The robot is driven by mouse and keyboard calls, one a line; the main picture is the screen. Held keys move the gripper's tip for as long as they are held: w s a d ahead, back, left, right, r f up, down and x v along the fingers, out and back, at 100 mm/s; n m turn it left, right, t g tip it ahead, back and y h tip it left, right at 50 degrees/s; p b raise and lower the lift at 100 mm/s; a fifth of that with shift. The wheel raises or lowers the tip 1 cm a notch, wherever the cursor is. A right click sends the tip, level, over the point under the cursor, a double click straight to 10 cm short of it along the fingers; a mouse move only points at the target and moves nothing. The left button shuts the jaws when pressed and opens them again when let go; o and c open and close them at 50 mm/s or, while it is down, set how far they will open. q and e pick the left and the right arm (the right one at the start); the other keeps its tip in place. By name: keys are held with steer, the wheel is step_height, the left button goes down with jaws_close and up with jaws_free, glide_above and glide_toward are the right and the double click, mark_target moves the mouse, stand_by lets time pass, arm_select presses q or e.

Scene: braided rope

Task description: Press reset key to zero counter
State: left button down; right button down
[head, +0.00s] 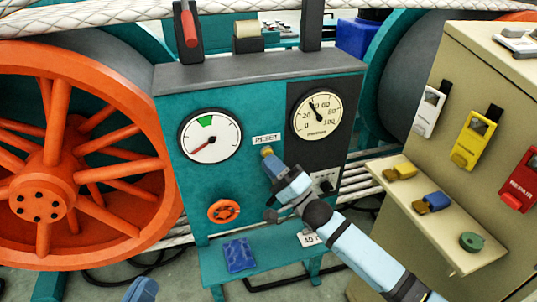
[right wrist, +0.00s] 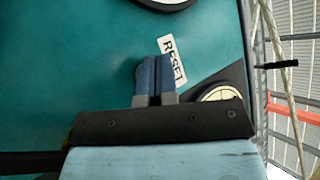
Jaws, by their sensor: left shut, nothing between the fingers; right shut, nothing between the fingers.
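The teal machine panel (head: 190,180) faces me with a white RESET label (head: 266,139) on it. Just below the label is a small brass-coloured key (head: 267,151). My right gripper (head: 270,160) is shut and empty, its blue tips at or very near the key; I cannot tell if they touch. In the right wrist view the shut fingers (right wrist: 155,72) overlap the area beside the RESET label (right wrist: 172,58) and mostly hide the key. No counter digits are readable; a small light fitting (head: 324,182) is partly behind my right gripper. My left gripper (head: 142,291) shows only a blue part at the bottom edge.
Two dial gauges (head: 210,136) (head: 317,113) and an orange handwheel (head: 224,211) are on the panel. A blue cloth-like block (head: 239,254) lies on the teal shelf below, near a 40 m tag (head: 310,239). A large orange wheel (head: 50,185) stands left, a beige cabinet (head: 470,100) right.

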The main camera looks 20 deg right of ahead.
steer(key=shift+w, duration=0.4)
steer(key=shift+s, duration=0.1)
stand_by(0.5)
steer(key=shift+s+p, duration=0.65)
steer(key=shift+s, duration=0.15)
steer(key=s+p, duration=0.2)
steer(key=s, duration=0.3)
steer(key=shift+d+p, duration=0.1)
steer(key=shift+p, duration=0.3)
